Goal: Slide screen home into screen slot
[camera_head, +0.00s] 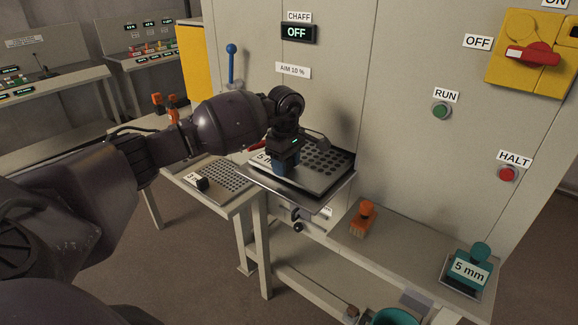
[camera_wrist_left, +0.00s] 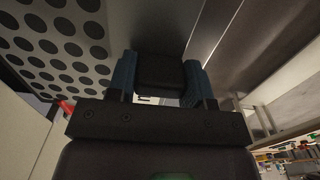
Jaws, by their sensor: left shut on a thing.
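The screen (camera_head: 322,162) is a grey plate with rows of dark round holes and a partly covered white label. It lies on a metal ledge on the machine front, within the dark-edged screen slot (camera_head: 346,178). My left gripper (camera_head: 285,165) is over the screen's near left part. In the left wrist view its two blue fingers (camera_wrist_left: 160,85) are shut on the screen's dark handle block (camera_wrist_left: 160,70), with the perforated plate (camera_wrist_left: 62,42) beside it. My arm and gripper hide part of the screen, and I cannot tell how deep it sits. My right gripper is out of view.
Another perforated screen (camera_head: 228,176) with a dark handle lies on the side table at left. An orange-handled brush (camera_head: 362,218) and a teal-handled item labelled 5 mm (camera_head: 468,270) are on the lower shelf. A blue lever (camera_head: 231,62) rises behind my arm.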

